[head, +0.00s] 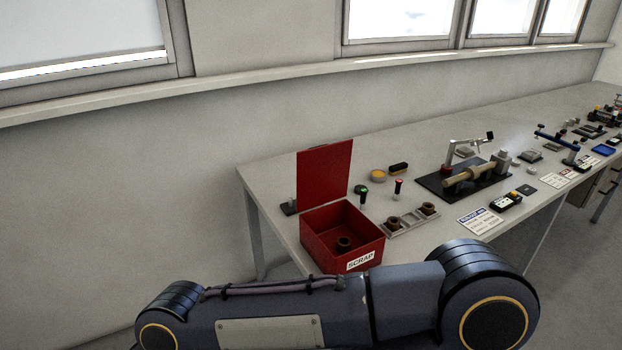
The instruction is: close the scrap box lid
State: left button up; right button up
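The red scrap box (318,247) stands at the near left end of the long workbench, with a white SCRAP label on its front. Its red lid (324,173) stands open, upright at the back edge of the box. A brown ring-shaped part (344,243) lies inside on the floor of the box. One of my arms crosses the bottom of the view in front of the bench and the box. Neither of my grippers shows in the head view.
Right of the box, a grey tray (411,220) holds brown ring parts. A black fixture plate (435,185) with a clamp sits further right. The wall and window ledge run behind the bench.

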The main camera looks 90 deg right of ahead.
aim_at(323, 171)
jog(key=i+l+z, duration=0.15)
jog(key=z, duration=0.25)
jog(key=i+l+z, duration=0.1)
jog(key=i+z, duration=0.5)
jog(key=z, duration=0.2)
jog(key=i+z, duration=0.25)
jog(key=z, duration=0.15)
jog(key=i+l+z, duration=0.1)
jog(key=z, duration=0.4)
jog(key=i+z, duration=0.35)
jog(key=z, duration=0.15)
jog(key=i+j+z, duration=0.1)
jog(key=i+z, duration=0.15)
jog(key=z, duration=0.25)
jog(key=i+j+z, duration=0.15)
jog(key=z, duration=0.3)
jog(key=i+j+z, duration=0.25)
jog(key=z, duration=0.25)
jog(key=i+j+z, duration=0.1)
jog(key=j+z, duration=0.15)
jog(key=z, duration=0.25)
jog(key=i+j+z, duration=0.2)
jog(key=z, duration=0.25)
jog(key=i+j+z, duration=0.15)
jog(key=j+z, duration=0.25)
jog(key=l, duration=0.3)
